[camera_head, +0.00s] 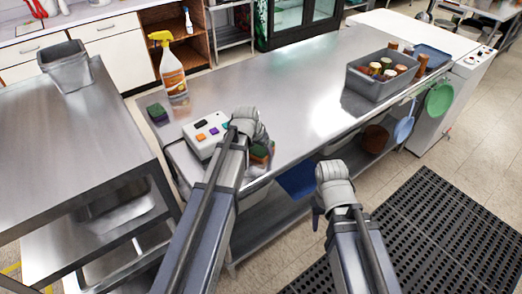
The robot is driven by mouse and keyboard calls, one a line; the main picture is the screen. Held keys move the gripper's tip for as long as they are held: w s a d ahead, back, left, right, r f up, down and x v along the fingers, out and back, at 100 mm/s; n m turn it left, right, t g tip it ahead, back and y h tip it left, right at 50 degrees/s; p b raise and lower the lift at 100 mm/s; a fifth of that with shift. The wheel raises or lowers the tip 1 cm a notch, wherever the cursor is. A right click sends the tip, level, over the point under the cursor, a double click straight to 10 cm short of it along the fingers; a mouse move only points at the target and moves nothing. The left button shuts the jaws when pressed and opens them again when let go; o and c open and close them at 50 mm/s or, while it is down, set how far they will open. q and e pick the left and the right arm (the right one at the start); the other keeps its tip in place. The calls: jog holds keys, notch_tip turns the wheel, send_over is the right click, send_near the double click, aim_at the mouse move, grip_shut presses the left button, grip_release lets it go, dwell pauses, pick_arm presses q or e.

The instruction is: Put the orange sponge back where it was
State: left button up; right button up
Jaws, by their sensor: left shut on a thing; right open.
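My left gripper (256,136) is over the near edge of the steel table, next to the white box with coloured buttons. It is shut on the orange sponge (259,154), which shows orange with a green side just below and right of the jaws and is partly hidden by them. Whether the sponge touches the table is hard to tell. My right gripper (318,212) is open and empty, in front of the table over the floor. A dark green sponge (157,114) lies on the table's left end.
The white button box (206,134) stands left of my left gripper. A spray bottle (172,72) stands behind it. A grey bin of jars (382,78) is at the far right end. The steel table's middle (270,80) is clear. Pans hang off its right front edge.

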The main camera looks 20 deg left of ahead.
pick_arm(q)
jog(key=shift+f, duration=0.25)
jog(key=o, duration=1)
jog(key=shift+r, duration=0.1)
jog(key=shift+o, duration=0.2)
jog(key=shift+r, duration=0.1)
jog(key=p+v, duration=1.1)
jog(key=v, duration=0.1)
jog(key=s+d+g+y, duration=0.1)
jog(key=s+d+g, duration=0.1)
jog(key=s+d, duration=0.5)
jog(key=s+d+f+g+y, duration=0.1)
jog(key=s+d+g, duration=0.1)
jog(key=s+d, duration=0.5)
jog(key=s, duration=0.5)
jog(key=shift+d+f+m+g, duration=0.25)
jog(key=shift+m+g, duration=0.05)
jog(key=shift+m, duration=0.1)
